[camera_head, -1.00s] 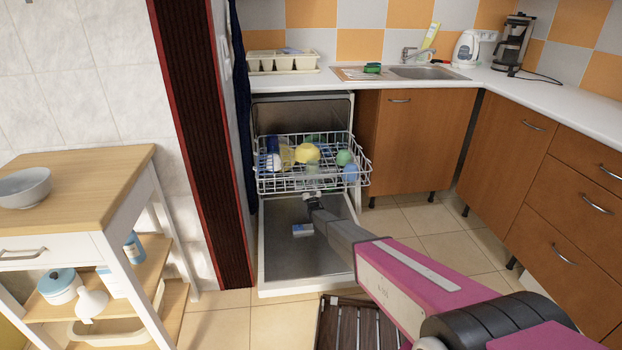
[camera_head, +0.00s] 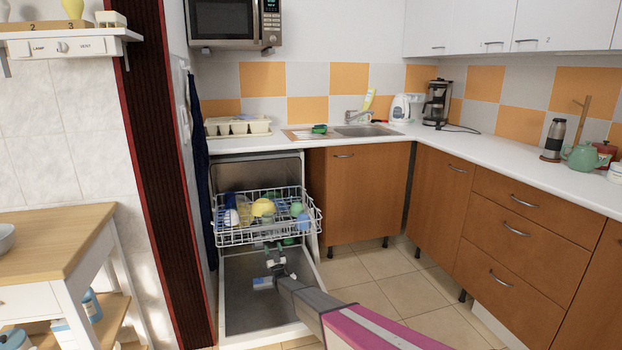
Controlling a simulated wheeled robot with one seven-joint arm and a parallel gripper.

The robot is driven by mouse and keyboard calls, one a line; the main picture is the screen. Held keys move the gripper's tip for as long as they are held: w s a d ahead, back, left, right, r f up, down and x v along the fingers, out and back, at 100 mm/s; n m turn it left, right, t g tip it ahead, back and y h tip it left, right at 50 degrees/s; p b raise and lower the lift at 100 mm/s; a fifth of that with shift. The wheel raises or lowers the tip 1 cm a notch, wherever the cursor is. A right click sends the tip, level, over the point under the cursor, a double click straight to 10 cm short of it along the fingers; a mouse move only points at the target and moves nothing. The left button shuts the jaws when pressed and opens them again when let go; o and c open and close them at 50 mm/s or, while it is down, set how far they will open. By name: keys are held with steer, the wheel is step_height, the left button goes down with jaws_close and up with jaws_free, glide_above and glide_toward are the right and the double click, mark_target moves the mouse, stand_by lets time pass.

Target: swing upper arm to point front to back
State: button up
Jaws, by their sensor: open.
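The dishwasher (camera_head: 266,300) stands open with its door folded down. Its upper rack (camera_head: 240,236) is pulled out and holds several dishes, among them a yellow bowl (camera_head: 263,207). The upper spray arm cannot be made out; the rack and dishes cover the area where it would be. My gripper (camera_head: 275,251) is above the lowered door, just below the rack's front edge in the picture. It is small and dark, and its jaws look empty. I cannot tell whether it touches the rack.
A wooden-topped trolley (camera_head: 62,240) stands at the left. Orange-brown cabinets (camera_head: 365,195) and a white counter (camera_head: 470,165) run along the right. A dark red post (camera_head: 180,190) borders the dishwasher's left side. The tiled floor (camera_head: 390,285) in front of the cabinets is clear.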

steer(key=s+d+r+m+g+h, duration=0.1)
steer(key=s+d+r+g+h, duration=0.25)
steer(key=s+d+g, duration=0.6)
steer(key=s+d+r+m+g+h, duration=0.1)
steer(key=s+d+r+g+h, duration=0.45)
steer(key=d, duration=0.95)
steer(key=s+d+r+g, duration=0.1)
steer(key=s+d+g, duration=0.2)
steer(key=s, duration=1)
steer(key=s+d+r+m+g, duration=0.1)
steer(key=s+d, duration=0.5)
steer(key=s, duration=0.7)
steer(key=s+d+r+m+g, duration=0.1)
steer(key=s+d+g, duration=0.4)
steer(key=s, duration=0.7)
steer(key=shift+s+d+r+g+h, duration=0.35)
steer(key=shift+r+g, duration=0.25)
steer(key=shift+r, duration=0.3)
steer(key=shift+a, duration=0.1)
